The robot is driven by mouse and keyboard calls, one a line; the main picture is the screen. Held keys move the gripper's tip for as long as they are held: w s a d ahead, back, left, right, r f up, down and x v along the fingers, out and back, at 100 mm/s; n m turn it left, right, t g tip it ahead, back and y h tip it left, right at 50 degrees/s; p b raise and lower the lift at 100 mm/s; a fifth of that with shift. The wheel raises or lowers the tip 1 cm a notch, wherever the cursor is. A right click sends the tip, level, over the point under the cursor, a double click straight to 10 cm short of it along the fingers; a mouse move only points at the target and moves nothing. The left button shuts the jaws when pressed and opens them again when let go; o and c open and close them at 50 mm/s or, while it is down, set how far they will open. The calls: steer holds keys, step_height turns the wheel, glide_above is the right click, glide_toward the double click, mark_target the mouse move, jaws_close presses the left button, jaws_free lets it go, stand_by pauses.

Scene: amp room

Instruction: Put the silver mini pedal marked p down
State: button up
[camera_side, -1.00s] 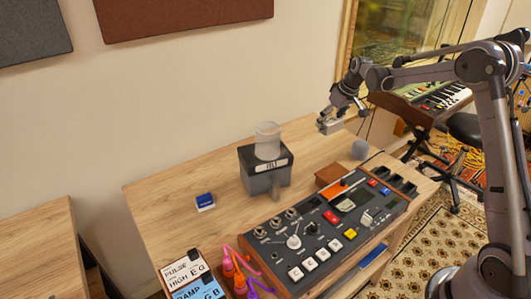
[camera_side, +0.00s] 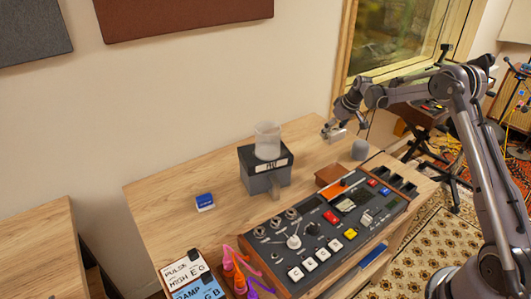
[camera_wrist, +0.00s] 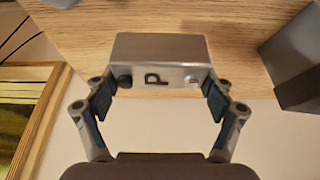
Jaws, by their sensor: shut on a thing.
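The silver mini pedal (camera_wrist: 160,48) marked P is in my gripper (camera_wrist: 160,96), with one finger against each end in the wrist view. The P faces the wrist camera, between a dark knob and a small pale one. In the side view the pedal (camera_side: 334,134) is small, and my gripper (camera_side: 336,128) holds it near the back right of the wooden table (camera_side: 160,205). In the wrist view the pedal overlaps the table's edge. I cannot tell its height above the wood.
A grey box (camera_side: 252,186) carrying a translucent cup (camera_side: 267,140) stands left of the pedal. A grey rounded object (camera_side: 360,149), a brown box (camera_side: 332,175) and a large control unit (camera_side: 325,228) are nearby. A small blue box (camera_side: 204,202) lies left. Bare wood shows behind the brown box.

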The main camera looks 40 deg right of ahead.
steer(key=w+a+f, duration=0.1)
steer(key=w, duration=0.1)
steer(key=w+a+f, duration=0.3)
steer(key=w+a, duration=0.1)
steer(key=shift+a+f, duration=0.1)
steer(key=shift+f, duration=2.35)
steer(key=o, duration=1.3)
steer(key=shift+f, duration=0.15)
